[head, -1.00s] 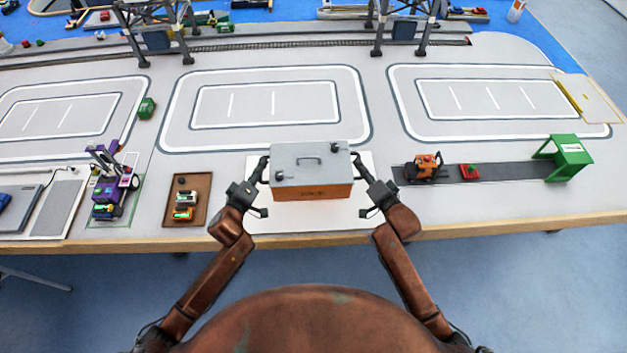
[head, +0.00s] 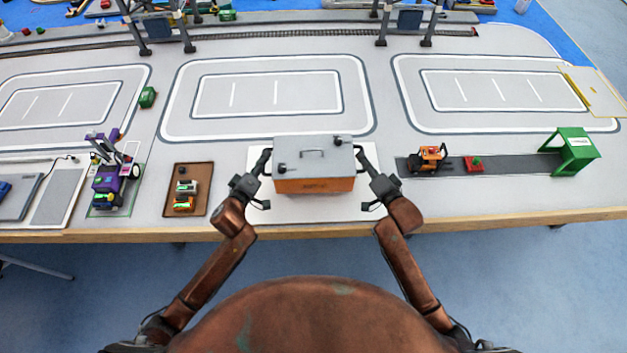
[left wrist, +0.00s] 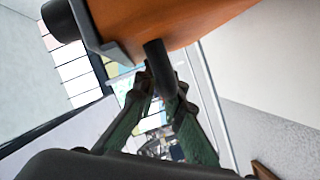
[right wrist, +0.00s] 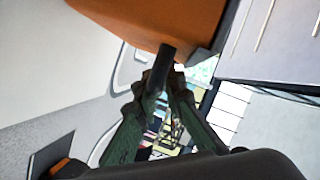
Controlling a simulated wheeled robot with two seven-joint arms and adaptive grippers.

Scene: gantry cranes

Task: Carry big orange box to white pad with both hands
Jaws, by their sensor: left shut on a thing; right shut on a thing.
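The big orange box (head: 314,185) has a grey lid with a handle on top and sits level over the white pad (head: 310,212), at the front middle of the table in the head view. Whether its underside touches the pad is hard to tell. My left gripper (head: 264,162) is shut on the box's left side handle, a dark bar that shows in the left wrist view (left wrist: 158,62). My right gripper (head: 362,158) is shut on the right side handle, seen in the right wrist view (right wrist: 164,62). The box hides the pad's middle.
A brown tray (head: 174,204) with small cars and a purple machine (head: 108,190) stand left of the pad. An orange vehicle (head: 428,158), a red block (head: 474,164) and a green gate (head: 573,150) stand on a dark strip to the right. Marked lanes behind are mostly clear.

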